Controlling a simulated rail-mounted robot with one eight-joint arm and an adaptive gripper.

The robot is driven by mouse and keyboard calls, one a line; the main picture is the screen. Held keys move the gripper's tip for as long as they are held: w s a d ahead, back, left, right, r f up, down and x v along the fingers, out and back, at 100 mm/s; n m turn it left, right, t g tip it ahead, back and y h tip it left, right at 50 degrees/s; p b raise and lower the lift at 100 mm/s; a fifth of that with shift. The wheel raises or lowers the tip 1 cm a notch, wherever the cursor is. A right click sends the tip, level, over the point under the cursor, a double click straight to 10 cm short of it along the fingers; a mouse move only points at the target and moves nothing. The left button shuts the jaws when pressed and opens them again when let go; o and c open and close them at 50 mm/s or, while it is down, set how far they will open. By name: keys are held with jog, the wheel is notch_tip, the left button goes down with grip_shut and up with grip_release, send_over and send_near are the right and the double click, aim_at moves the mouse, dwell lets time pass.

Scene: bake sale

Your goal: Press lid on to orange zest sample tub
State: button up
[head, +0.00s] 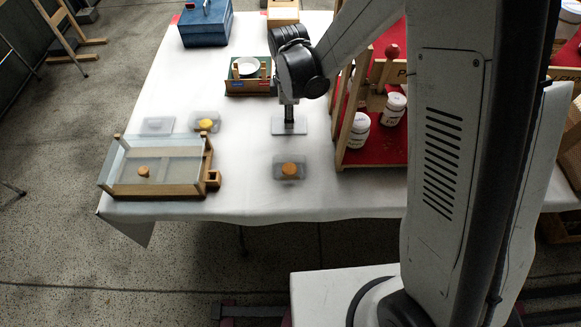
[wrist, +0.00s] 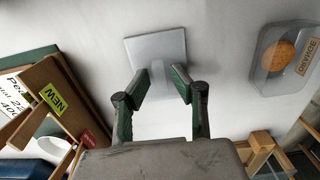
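The orange zest sample tub (head: 289,170) is a clear tub on the white table, holding a round orange piece. The wrist view shows this tub (wrist: 264,72) at right, with an "ORANGE" label and its top uncovered. A grey, translucent square lid (head: 279,128) lies above it in the head view, apart from the tub. My gripper (head: 289,121) points down over this lid. In the wrist view my gripper (wrist: 162,74) has its fingers apart over the near part of the lid (wrist: 158,46). Contact between fingertips and lid is hard to tell.
A second tub (head: 206,123) with a yellow piece and another lid (head: 158,126) are at left. A glass-topped wooden case (head: 196,187) is at front left. A red-and-wood shelf (head: 372,158) with jars stands close at right.

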grip_shut()
jog(key=shift+r, duration=0.1)
jog(key=shift+r+p, duration=1.35)
jog(key=shift+r, duration=1.1)
